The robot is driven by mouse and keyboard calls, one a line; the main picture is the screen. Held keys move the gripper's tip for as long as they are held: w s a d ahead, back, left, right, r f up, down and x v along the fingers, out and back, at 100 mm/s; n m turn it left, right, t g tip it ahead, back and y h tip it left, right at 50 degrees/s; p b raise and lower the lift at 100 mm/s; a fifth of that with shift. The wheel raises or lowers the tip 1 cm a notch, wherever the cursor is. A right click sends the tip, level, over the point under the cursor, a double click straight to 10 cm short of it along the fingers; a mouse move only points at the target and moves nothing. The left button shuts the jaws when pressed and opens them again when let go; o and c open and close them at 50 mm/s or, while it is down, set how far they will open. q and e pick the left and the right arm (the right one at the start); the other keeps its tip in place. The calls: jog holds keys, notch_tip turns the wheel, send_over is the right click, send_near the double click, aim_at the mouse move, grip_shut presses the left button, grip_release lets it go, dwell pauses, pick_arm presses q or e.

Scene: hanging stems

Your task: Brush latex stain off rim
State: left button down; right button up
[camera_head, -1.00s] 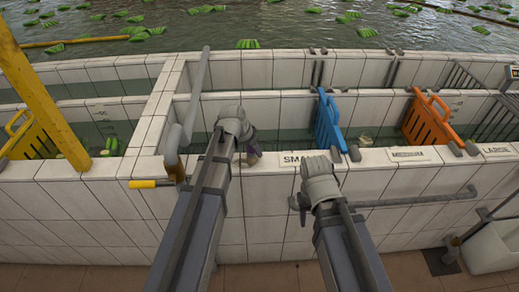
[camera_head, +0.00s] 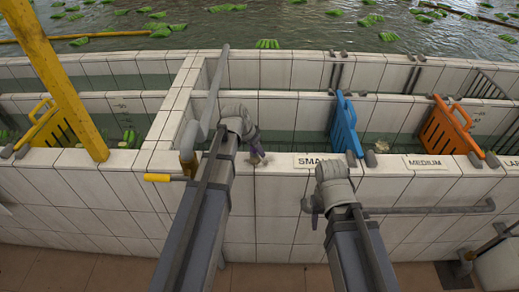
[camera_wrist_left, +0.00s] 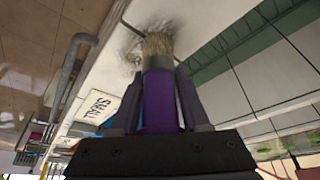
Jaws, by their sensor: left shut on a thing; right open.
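My left gripper (camera_head: 250,146) is shut on a brush with a purple handle (camera_wrist_left: 162,103); the brush also shows in the head view (camera_head: 256,147). Its tan bristles (camera_wrist_left: 157,45) point at the white tiled rim (camera_wrist_left: 106,72) and appear to touch it at a dark, smudged latex stain (camera_wrist_left: 131,48). The bristles hide part of the stain. In the head view the brush is over the rim, left of the "SMALL" sign (camera_head: 309,161). My right gripper (camera_head: 311,208) is open and empty, low in front of the tiled wall.
A blue rack (camera_head: 345,125) and an orange rack (camera_head: 447,130) stand in the trough right of the brush. A grey pipe (camera_head: 214,90) and a yellow-handled valve (camera_head: 160,178) are to its left. A yellow post (camera_head: 62,85) rises at far left.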

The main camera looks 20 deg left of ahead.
pick_arm(q)
jog(key=shift+s+a, duration=0.25)
jog(key=shift+a, duration=0.75)
jog(key=shift+s+a, duration=0.25)
jog(key=shift+a, duration=0.75)
jog(key=shift+r, duration=0.1)
notch_tip(320, 180, up, 6)
jog(key=p, duration=0.6)
notch_tip(320, 180, up, 3)
jog(key=p, duration=0.3)
